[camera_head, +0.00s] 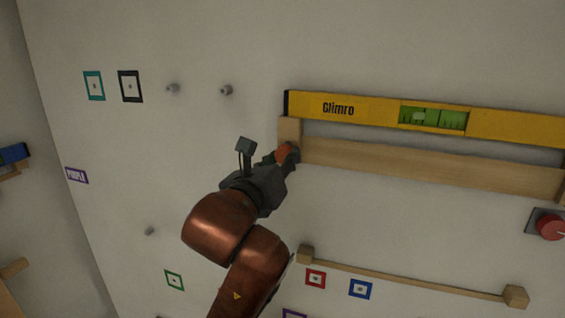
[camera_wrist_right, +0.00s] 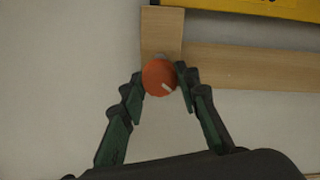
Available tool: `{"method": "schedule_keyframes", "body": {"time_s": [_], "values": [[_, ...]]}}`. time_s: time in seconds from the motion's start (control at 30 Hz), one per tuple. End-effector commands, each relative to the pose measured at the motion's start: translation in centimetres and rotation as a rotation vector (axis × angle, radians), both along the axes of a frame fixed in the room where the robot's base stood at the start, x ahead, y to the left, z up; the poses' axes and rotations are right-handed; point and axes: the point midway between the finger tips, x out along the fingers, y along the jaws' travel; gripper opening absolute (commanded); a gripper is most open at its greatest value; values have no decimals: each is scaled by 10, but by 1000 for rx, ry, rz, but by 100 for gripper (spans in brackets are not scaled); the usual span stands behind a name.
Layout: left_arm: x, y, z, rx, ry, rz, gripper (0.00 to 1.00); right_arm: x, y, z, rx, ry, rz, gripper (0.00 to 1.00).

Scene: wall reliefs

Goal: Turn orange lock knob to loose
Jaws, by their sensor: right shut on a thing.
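The orange lock knob (camera_wrist_right: 158,78) sits at the left end of a wooden wall rail, on its upright end block. A pale mark on its face points to the lower right in the right wrist view. In the head view the knob (camera_head: 283,153) shows as a small orange patch, partly hidden by my gripper. My right gripper (camera_wrist_right: 162,80) has one finger on each side of the knob and is shut on it. In the head view my right gripper (camera_head: 284,157) reaches the rail's left end from below. My left gripper is not in view.
A yellow spirit level (camera_head: 380,112) marked Glimro rests along the wooden rail (camera_head: 430,168). A red knob (camera_head: 550,227) is at the far right. A lower wooden bar (camera_head: 410,279), grey pegs (camera_head: 226,90) and coloured square markers (camera_head: 94,86) are on the wall.

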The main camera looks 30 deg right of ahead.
Motion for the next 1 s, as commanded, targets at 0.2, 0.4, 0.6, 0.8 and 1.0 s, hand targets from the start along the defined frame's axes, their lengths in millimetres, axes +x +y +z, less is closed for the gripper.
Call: {"method": "schedule_keyframes", "body": {"time_s": [0.2, 0.4, 0.6, 0.8, 1.0], "values": [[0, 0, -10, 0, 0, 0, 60, 0, 0, 0, -135, 153, 1, 5], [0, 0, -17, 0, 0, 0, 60, 0, 0, 0, -259, 299, 1, 5], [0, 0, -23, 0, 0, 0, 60, -1, 0, 0, -382, 442, 1, 5], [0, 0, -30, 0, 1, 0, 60, -1, 0, 1, -505, 588, 0, 5], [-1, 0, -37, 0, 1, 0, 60, -1, 0, 1, -628, 731, 0, 5]]}}
